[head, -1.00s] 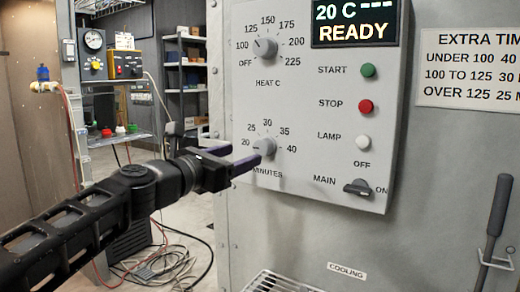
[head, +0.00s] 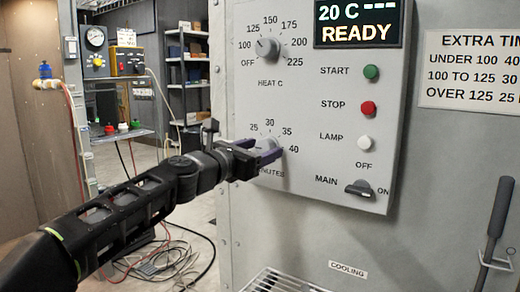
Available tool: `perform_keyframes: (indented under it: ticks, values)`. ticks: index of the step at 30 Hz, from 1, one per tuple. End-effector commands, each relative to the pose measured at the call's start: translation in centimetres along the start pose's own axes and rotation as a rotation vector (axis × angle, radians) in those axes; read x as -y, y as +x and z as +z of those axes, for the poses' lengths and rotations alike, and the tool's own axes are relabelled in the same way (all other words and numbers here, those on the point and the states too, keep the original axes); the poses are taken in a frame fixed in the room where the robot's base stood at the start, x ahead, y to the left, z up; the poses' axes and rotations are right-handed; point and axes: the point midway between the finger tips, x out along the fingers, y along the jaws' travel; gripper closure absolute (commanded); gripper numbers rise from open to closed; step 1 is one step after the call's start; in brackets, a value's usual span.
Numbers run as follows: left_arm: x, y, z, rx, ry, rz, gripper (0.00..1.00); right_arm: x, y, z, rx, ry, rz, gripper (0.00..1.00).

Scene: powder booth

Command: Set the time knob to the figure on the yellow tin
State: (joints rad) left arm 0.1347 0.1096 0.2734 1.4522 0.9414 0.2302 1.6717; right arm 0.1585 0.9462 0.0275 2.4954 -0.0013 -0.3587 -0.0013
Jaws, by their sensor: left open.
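The time knob (head: 267,143) is a small grey knob above the word MINUTES on the grey control panel (head: 318,95). My left gripper (head: 267,151) is at this knob, its dark fingers open. They overlap the knob in the picture, and I cannot tell whether they touch it. The figures 25, 30, 35 and 40 show around the knob; the 20 and the knob's pointer are hidden or unclear. I cannot make out a yellow tin with a figure. My right gripper is not in view.
Above is the heat knob (head: 268,48). To the right are the green start button (head: 371,72), red stop button (head: 368,108), white lamp button (head: 364,143) and main switch (head: 359,189). A display (head: 357,24) reads 20 C, READY. An extra-time sign (head: 475,70) hangs further right.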

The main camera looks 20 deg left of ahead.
Motion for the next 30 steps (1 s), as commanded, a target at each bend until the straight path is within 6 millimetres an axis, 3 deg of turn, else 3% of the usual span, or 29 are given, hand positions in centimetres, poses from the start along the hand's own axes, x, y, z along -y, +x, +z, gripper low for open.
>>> perform_keyframes:
  ticks: [23, 30]
  values:
    - [0.0, -0.03, -0.03, -0.001, 0.0, 0.0, 1.0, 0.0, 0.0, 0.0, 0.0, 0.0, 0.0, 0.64]
    - [0.01, -0.02, -0.04, -0.001, 0.011, -0.001, 1.0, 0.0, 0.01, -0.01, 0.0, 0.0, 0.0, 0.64]
